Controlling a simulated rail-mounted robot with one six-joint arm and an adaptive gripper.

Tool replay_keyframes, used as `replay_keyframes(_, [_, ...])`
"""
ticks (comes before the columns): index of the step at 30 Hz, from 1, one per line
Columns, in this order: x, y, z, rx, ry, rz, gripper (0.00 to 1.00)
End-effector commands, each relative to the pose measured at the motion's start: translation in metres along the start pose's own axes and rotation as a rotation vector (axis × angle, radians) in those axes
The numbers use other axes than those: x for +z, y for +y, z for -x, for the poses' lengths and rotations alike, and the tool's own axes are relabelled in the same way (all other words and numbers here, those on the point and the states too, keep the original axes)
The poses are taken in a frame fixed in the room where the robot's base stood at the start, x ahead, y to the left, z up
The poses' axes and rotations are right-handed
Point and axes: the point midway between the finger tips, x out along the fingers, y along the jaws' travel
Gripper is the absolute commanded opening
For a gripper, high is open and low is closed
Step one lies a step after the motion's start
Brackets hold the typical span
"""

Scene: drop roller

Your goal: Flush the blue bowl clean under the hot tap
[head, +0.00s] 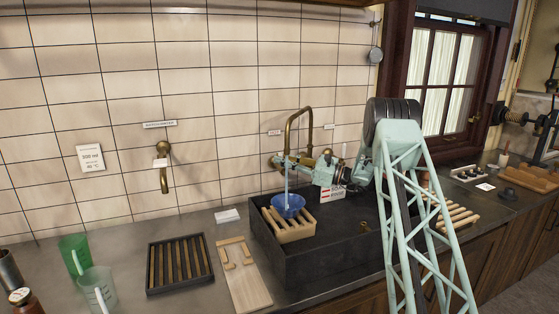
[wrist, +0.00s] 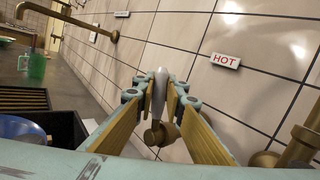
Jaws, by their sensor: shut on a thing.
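The blue bowl (head: 288,205) sits upright on a wooden slatted rack (head: 291,230) in the dark sink (head: 325,255). A pale thin stream of water (head: 287,188) falls into it from the brass swan-neck tap (head: 304,113). My gripper (head: 283,161) is beside the tap at the wall. In the wrist view my gripper (wrist: 160,88) is shut on a pale tap lever (wrist: 160,92) with a brass base, left of the HOT sign (wrist: 226,60). The bowl's edge also shows in the wrist view (wrist: 20,129). The bowl's inside is too small to judge for dirt.
Left of the sink lie a wooden board (head: 245,280) and a dark slatted tray (head: 180,265). A green cup (head: 75,254) and a clear jug (head: 97,288) stand at the far left. Another brass wall tap (head: 163,170) is left of the sink. A wooden rack (head: 455,215) lies at right.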

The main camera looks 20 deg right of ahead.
Motion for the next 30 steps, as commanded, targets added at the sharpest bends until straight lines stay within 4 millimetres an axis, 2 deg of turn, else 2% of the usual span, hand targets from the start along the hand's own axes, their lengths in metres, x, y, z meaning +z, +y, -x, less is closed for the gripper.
replay_keyframes(15, [0.002, -0.014, 0.013, -0.063, -0.189, -0.178, 0.0])
replay_keyframes(28, [0.003, -0.015, 0.016, -0.07, -0.212, -0.199, 0.0])
replay_keyframes(29, [0.003, -0.015, 0.016, -0.07, -0.211, -0.199, 0.13])
replay_keyframes(30, [0.003, -0.015, 0.016, -0.07, -0.211, -0.199, 0.17])
